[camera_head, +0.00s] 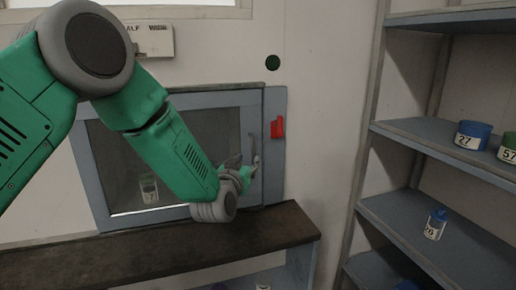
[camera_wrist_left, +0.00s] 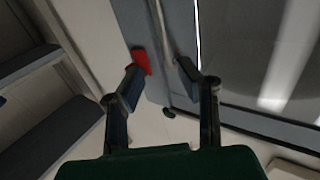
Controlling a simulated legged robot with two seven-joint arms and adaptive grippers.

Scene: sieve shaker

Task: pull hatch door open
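The hatch door (camera_head: 98,172) has a blue-grey frame around a dark glass pane and appears to sit in its wall frame. Its upright metal handle (camera_head: 251,135) is near the door's right edge; in the left wrist view the handle (camera_wrist_left: 161,22) is a grey bar. A red latch piece (camera_head: 278,128) is on the frame to the right, also in the left wrist view (camera_wrist_left: 141,61). My left gripper (camera_head: 246,166) is at the handle's lower end. In the left wrist view its fingers (camera_wrist_left: 158,70) are spread, with the handle between or just beyond the tips; contact is unclear. My right gripper is out of view.
A dark ledge (camera_head: 215,238) runs below the hatch. Blue shelves (camera_head: 425,136) with labelled containers, including a blue one (camera_head: 472,135), stand at the right. A small labelled jar (camera_head: 148,188) shows behind the glass. Bare wall lies between hatch and shelves.

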